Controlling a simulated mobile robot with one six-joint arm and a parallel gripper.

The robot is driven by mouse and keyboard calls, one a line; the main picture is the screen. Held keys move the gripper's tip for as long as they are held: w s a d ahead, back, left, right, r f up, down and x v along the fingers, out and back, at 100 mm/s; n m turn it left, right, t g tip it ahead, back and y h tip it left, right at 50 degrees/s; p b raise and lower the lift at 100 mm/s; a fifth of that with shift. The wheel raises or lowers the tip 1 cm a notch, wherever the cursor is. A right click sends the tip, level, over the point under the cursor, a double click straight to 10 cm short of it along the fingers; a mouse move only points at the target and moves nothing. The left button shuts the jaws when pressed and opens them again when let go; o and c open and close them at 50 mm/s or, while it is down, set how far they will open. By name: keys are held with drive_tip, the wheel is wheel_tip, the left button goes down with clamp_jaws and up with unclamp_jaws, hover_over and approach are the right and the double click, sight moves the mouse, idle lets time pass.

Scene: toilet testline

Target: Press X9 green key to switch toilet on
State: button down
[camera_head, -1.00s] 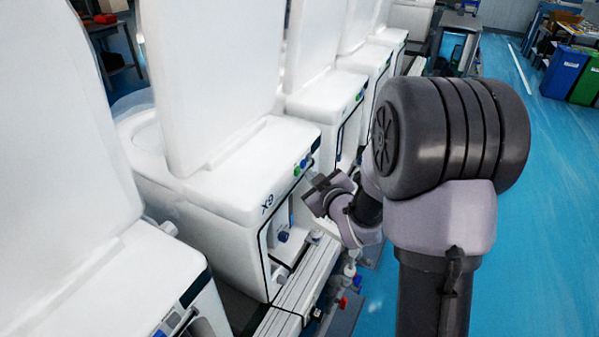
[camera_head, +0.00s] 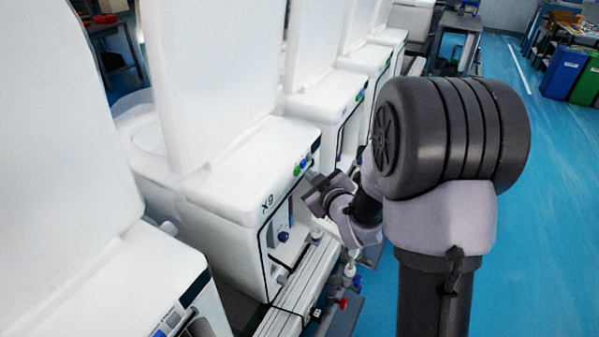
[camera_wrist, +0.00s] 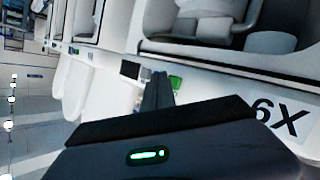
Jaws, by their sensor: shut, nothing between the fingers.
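The toilet marked X9 (camera_head: 240,185) is white, with its lid raised. On its upper front edge are a round green key (camera_head: 297,170) and a blue key (camera_head: 303,163). My gripper (camera_head: 312,183) is just in front of and slightly below these keys. In the wrist view, my shut, empty gripper (camera_wrist: 158,90) points at the key panel, and its tip looks close beside the green key (camera_wrist: 175,82). I cannot tell whether they touch. The X9 label (camera_wrist: 285,116) shows upside down at the right of the wrist view.
More white toilets stand in a row behind (camera_head: 325,95) and in front (camera_head: 110,280) of X9. A metal rail (camera_head: 305,285) with valves runs along their base. Blue floor (camera_head: 540,230) is open at the right, with a blue bin (camera_head: 565,72) at the far right.

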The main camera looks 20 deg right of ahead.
idle(0.4)
drive_tip(key=shift+w+a+b, duration=0.3)
drive_tip(key=shift+w+b, duration=0.05)
drive_tip(key=shift+b, duration=0.1)
drive_tip(key=shift+w+a, duration=0.15)
drive_tip(key=shift+a, duration=0.05)
idle(0.4)
drive_tip(key=shift+d, duration=0.1)
drive_tip(key=s+d+b, duration=0.1)
drive_tip(key=s+d, duration=0.4)
drive_tip(key=shift+s+b, duration=0.15)
drive_tip(key=shift+b, duration=0.2)
idle(0.5)
